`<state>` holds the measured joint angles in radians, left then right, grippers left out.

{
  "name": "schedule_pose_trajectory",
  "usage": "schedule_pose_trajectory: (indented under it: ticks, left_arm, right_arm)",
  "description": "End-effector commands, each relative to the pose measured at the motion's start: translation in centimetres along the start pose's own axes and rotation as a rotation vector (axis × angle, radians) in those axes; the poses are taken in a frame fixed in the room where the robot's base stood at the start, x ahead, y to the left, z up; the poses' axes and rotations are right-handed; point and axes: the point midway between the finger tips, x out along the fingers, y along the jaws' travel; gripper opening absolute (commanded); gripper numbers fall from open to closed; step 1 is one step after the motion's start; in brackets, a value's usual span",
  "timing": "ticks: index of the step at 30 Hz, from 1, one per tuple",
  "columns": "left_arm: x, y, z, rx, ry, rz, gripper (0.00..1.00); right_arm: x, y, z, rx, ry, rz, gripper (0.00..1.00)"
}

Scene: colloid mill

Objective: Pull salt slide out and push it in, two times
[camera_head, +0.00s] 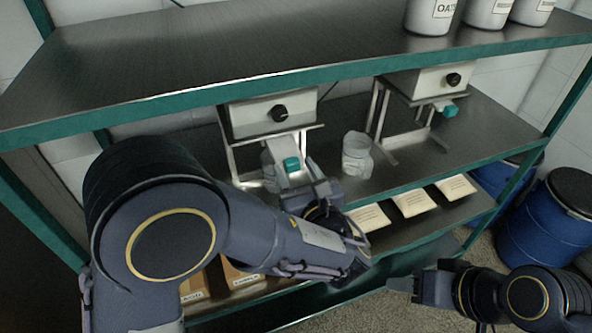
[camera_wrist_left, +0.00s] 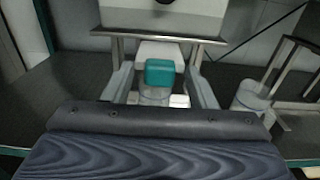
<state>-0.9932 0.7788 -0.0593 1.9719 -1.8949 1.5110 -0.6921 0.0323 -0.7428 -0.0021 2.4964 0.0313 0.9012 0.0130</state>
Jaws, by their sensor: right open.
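Two dispensers stand on the middle shelf, each with a teal-ended slide; no label reading salt is legible. The near dispenser's slide (camera_head: 291,164) is white with a teal end block, and a clear container below it is partly hidden. My left gripper (camera_head: 300,172) is at this slide. In the left wrist view its fingers (camera_wrist_left: 162,82) are spread on either side of the teal block (camera_wrist_left: 160,72), with gaps on both sides. The far dispenser's slide (camera_head: 448,110) is away to the right. My right gripper (camera_head: 412,286) is open and empty, low in front of the rack.
A clear jar (camera_head: 357,155) stands between the dispensers. The upper shelf (camera_head: 250,50) overhangs them, with white canisters (camera_head: 432,14) on it. Cream packets (camera_head: 413,203) lie on the shelf below. Blue barrels (camera_head: 548,226) stand at the right.

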Motion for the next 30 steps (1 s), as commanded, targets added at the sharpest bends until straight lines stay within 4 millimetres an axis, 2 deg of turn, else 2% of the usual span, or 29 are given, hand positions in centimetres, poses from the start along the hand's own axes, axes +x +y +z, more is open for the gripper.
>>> schedule_pose_trajectory:
  ticks: [10,21,25,30]
  left_arm:
    - [-0.4,0.0,-0.1,0.000,-0.001,-0.001,0.53]
    - [-6.2,-0.1,-0.2,-0.002,-0.001,-0.004,0.53]
    - [-7.4,-0.1,-0.1,0.000,-0.001,-0.002,0.53]
    - [-7.8,0.0,0.0,0.001,0.000,0.001,0.53]
  right_arm:
    - [0.2,0.1,0.1,0.000,0.000,0.000,0.47]
    - [1.6,0.7,0.8,0.000,0.000,0.000,0.47]
    - [1.8,0.8,0.9,0.000,0.000,0.000,0.47]
    - [1.8,0.8,0.9,0.000,0.000,0.000,0.47]
